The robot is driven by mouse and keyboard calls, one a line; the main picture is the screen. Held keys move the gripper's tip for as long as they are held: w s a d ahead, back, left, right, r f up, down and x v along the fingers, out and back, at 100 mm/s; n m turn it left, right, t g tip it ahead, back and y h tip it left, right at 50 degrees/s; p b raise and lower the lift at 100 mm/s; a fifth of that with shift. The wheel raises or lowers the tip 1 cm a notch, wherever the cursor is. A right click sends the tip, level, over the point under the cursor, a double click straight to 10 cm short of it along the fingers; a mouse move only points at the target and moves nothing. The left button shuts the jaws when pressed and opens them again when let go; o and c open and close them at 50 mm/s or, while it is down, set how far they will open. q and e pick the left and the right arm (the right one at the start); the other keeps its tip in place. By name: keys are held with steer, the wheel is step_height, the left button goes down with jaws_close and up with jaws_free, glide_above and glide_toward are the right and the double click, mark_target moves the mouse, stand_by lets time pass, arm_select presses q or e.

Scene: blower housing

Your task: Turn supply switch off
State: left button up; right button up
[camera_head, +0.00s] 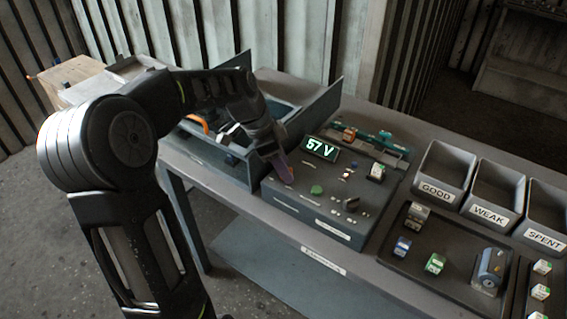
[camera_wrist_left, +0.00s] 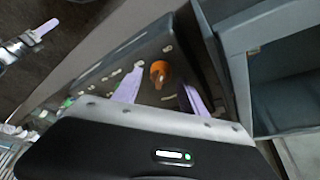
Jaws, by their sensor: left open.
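The grey test panel (camera_head: 300,205) stands on the bench, with a lit display (camera_head: 321,148) reading 57 V. In the left wrist view an orange knob (camera_wrist_left: 158,72) sits on the panel (camera_wrist_left: 120,68), and it appears to be the supply switch, though I see no readable label. My left gripper (camera_wrist_left: 166,88) is open, its purple fingers on either side of the knob; contact cannot be told. In the head view the left gripper (camera_head: 279,168) is over the panel's left end and hides the knob. Part of what looks like my right gripper (camera_wrist_left: 35,36) shows in the left wrist view.
An open grey box (camera_head: 225,158) stands left of the panel, close to my left gripper. A green knob (camera_head: 317,190) and a dark knob (camera_head: 351,204) are on the panel. Bins marked GOOD (camera_head: 436,190), WEAK (camera_head: 489,214) and SPENT (camera_head: 543,240) stand at the right.

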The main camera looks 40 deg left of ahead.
arm_select(q)
steer(key=shift+c, duration=0.5)
jaws_close()
